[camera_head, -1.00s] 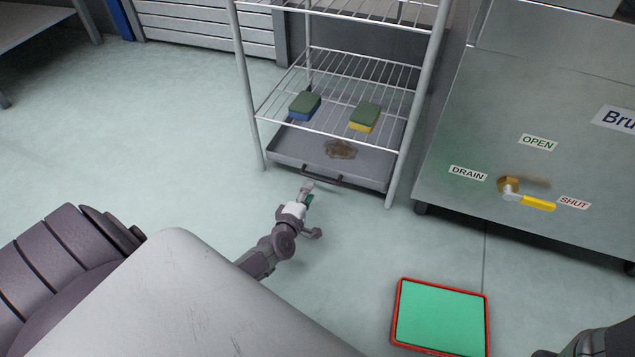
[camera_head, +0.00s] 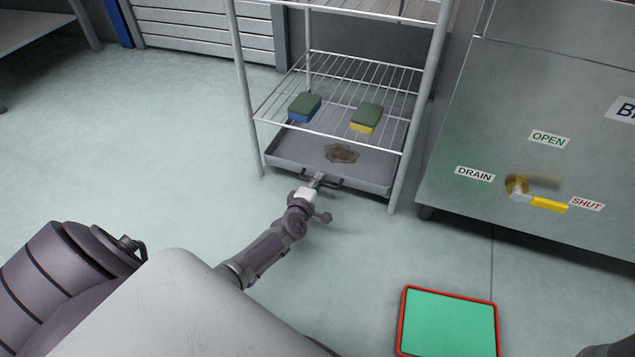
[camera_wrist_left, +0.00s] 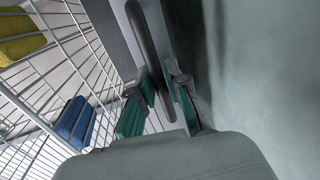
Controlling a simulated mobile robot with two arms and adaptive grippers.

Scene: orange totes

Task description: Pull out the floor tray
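The floor tray (camera_head: 375,179) is a grey shallow tray under the wire rack, with a brown stain inside it. Its dark handle (camera_head: 331,184) is on the front wall. My left gripper (camera_head: 316,180) is at the handle. In the left wrist view the handle (camera_wrist_left: 147,45) runs between the two green-padded fingers (camera_wrist_left: 158,95), which stand apart with gaps beside the bar. I see no firm grip on it. My right gripper is not in view; only a dark piece of my right arm shows at the bottom right corner.
The rack's front legs (camera_head: 408,150) flank the tray. Two sponges, blue-green (camera_head: 304,107) and yellow-green (camera_head: 366,118), lie on the wire shelf above. A steel cabinet (camera_head: 500,120) with a yellow-handled valve (camera_head: 548,204) stands right. A red-rimmed green mat (camera_head: 402,322) lies on the otherwise clear floor.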

